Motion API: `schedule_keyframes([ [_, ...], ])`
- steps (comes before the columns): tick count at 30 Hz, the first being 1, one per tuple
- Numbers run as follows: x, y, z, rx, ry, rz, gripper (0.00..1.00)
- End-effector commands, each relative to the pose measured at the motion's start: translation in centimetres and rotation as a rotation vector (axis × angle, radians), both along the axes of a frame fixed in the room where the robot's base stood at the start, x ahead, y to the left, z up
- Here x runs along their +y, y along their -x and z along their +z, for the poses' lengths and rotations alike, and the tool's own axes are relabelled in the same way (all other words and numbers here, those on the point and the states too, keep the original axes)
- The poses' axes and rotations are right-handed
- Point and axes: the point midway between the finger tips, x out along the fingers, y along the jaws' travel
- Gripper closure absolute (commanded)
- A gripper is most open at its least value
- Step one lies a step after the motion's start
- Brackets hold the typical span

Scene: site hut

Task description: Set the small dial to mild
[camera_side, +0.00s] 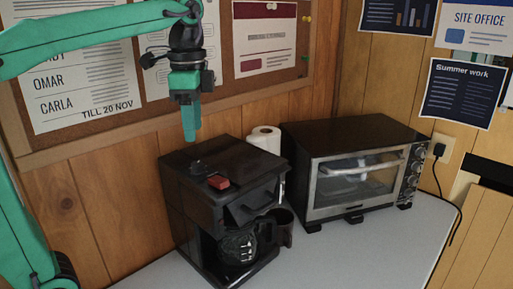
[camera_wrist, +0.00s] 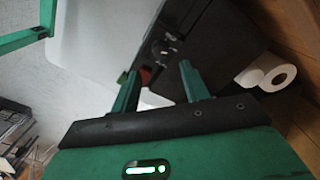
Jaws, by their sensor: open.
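A black coffee maker (camera_side: 215,160) stands on the grey table with a glass jug (camera_side: 238,246) in its lower front. On its top are a small black dial-like knob (camera_side: 197,167) and a red switch (camera_side: 218,182). The wrist view shows the knob (camera_wrist: 161,47) and part of the red switch (camera_wrist: 146,75) between and beyond my fingers. The dial's markings are too small to read. My gripper (camera_side: 190,134) is above the coffee maker's top, apart from it. It is open and empty, with its two fingers (camera_wrist: 157,72) spread in the wrist view.
A toaster oven (camera_side: 345,160) with several knobs (camera_side: 415,170) stands to the right. A pinboard wall is behind. The front right table is clear.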

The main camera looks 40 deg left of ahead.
Motion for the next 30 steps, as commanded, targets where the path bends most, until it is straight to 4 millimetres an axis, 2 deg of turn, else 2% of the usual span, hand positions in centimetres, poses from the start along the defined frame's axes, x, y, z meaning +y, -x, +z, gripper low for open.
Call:
schedule_keyframes([
  [11,0.0,0.0,-0.9,0.0,0.0,0.001,0.55],
  [30,0.0,0.0,-7.2,0.0,0.0,0.002,0.55],
])
